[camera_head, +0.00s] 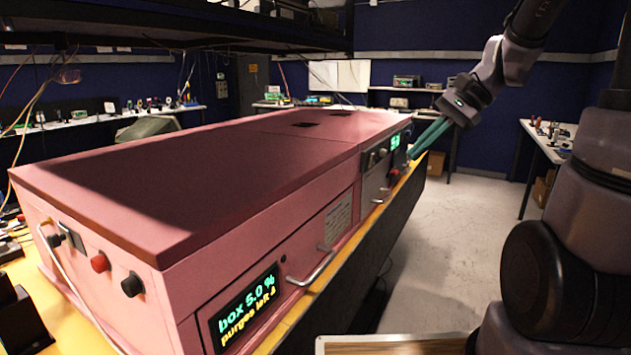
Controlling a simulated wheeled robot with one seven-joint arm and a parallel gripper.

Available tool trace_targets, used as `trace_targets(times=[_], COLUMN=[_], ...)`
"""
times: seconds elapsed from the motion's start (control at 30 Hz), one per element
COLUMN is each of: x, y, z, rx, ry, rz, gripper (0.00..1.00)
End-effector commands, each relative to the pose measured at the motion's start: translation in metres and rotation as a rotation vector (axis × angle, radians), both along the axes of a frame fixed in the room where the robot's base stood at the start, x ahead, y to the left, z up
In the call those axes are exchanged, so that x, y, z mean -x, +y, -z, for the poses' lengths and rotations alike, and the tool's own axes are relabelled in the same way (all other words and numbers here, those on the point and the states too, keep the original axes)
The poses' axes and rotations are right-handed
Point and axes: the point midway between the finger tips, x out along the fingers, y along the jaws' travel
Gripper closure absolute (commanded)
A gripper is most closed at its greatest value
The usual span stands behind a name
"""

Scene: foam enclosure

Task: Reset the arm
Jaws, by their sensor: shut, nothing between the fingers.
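My gripper (429,137) is at the upper right, at the end of my raised arm. Its green fingers point down and left, close together, shut and empty. The fingertips are near the far right end of the pink foam enclosure (190,180), close to its control panel (385,163); I cannot tell whether they touch it. The enclosure is a long pink box with a darker lid, which lies closed. Its front display (246,308) reads "box 5.0 %" and "purges left 4". A small green display (395,142) on the panel is partly cut off by my fingers.
The enclosure stands on a bench with a yellow edge (400,190). A metal handle (312,268) sticks out of its front. Grey floor (450,240) is clear to the right. A white table (545,140) with small items stands at the back right. A shelf (180,22) hangs above.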

Motion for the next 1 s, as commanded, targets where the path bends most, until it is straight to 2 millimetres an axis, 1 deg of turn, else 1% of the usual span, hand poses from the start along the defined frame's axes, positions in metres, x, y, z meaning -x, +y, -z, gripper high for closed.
trace_targets(times=[0.03, 0.2, 0.3, 0.4, 0.5, 0.63, 1.0], x=[0.013, 0.049, 0.066, 0.078, 0.087, 0.093, 0.094], y=[0.001, -0.007, -0.014, -0.021, -0.027, -0.031, -0.032], z=[-0.009, -0.032, -0.046, -0.058, -0.068, -0.075, -0.077], rx=[0.068, 0.300, 0.426, 0.528, 0.603, 0.655, 0.667], ry=[-0.064, -0.273, -0.402, -0.517, -0.605, -0.667, -0.679], rz=[-0.042, -0.158, -0.213, -0.253, -0.279, -0.294, -0.298], gripper=[1.00, 1.00, 1.00, 1.00, 1.00, 1.00, 1.00])
